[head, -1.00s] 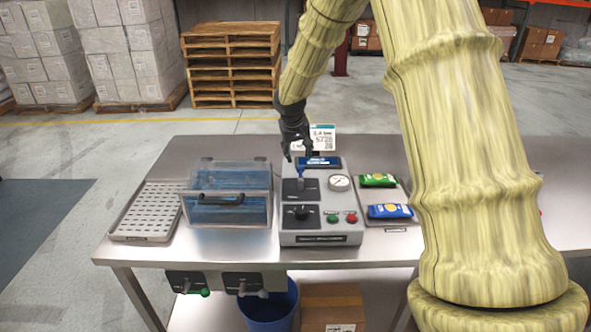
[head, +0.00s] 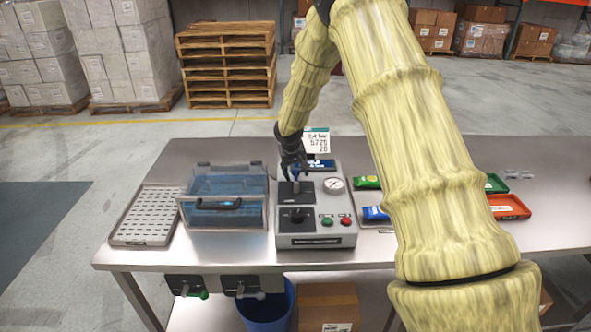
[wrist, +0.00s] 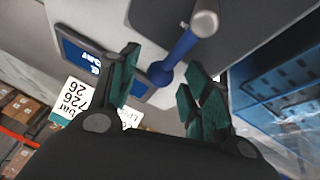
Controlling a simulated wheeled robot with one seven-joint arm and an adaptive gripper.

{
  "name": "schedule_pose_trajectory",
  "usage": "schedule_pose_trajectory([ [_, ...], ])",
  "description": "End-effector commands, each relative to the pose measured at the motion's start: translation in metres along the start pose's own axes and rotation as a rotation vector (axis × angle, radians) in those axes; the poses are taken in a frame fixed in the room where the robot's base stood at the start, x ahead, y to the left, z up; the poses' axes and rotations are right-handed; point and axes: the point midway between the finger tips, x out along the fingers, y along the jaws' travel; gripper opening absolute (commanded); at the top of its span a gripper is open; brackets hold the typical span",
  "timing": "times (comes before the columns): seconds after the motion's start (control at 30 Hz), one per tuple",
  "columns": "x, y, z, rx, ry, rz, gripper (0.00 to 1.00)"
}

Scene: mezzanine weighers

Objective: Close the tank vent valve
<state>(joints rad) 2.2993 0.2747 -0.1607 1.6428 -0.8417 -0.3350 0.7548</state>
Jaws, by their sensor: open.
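A grey control box (head: 345,229) stands mid-table with a blue-handled lever (head: 296,187) on its upper dark panel and a black knob (head: 297,214) below. In the wrist view the blue lever (wrist: 183,47) runs from a metal hub to a rounded end. My gripper (head: 293,172) is above the lever; in the wrist view my gripper (wrist: 158,82) is open, its green-padded fingers either side of the lever's end, with no clear grip. I cannot read which is the tank vent valve.
A clear blue-tinted tank (head: 226,184) with a black handle stands left of the box, beside a perforated tray (head: 148,212). A gauge (head: 333,185) and green and red buttons are on the box. Packets and an orange tray (head: 509,206) lie to the right. A sign stands behind.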

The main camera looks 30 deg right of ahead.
Motion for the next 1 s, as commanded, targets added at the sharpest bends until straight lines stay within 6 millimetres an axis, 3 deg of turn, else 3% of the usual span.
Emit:
schedule_pose_trajectory([
  [0.4,0.0060,0.0000,0.0002,0.000,0.000,0.000,0.48],
  [0.43,0.0060,0.0000,0.0002,0.000,0.000,0.000,0.46],
  [0.7,0.0057,-0.0001,0.0002,0.000,0.000,0.000,0.00],
  [1.0,0.0056,-0.0051,-0.0010,0.004,-0.001,0.003,0.00],
])
